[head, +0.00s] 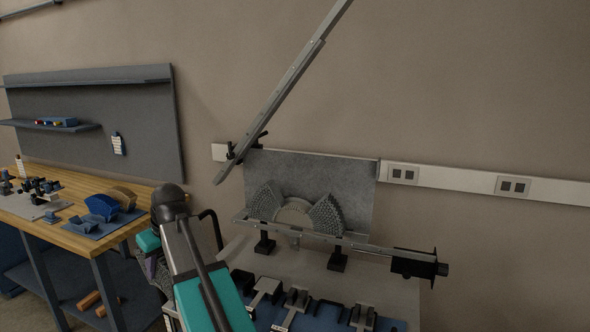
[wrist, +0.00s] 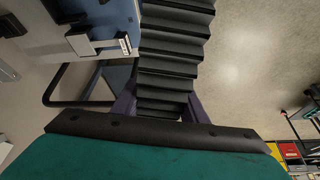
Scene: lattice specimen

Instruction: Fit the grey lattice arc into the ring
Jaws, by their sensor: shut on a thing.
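The ring shows in the head view as a pale curved band (head: 294,211) in front of a grey upright plate. Two grey lattice segments flank it, one on the left (head: 265,200) and one on the right (head: 327,215), with an open gap between them above the band. My gripper (wrist: 160,106) is shut on a dark grey, step-ridged piece (wrist: 175,58), which appears to be the grey lattice arc. The piece sticks out from between the purple fingers, apart from the ring. In the head view my arm mostly hides the gripper, low and left of the ring.
A metal rail (head: 300,232) on black stands crosses in front of the ring. A slanted bar (head: 285,90) rises above the grey plate (head: 345,180). Blue fixtures (head: 335,316) lie at the front. A wooden workbench (head: 75,205) with small parts stands left.

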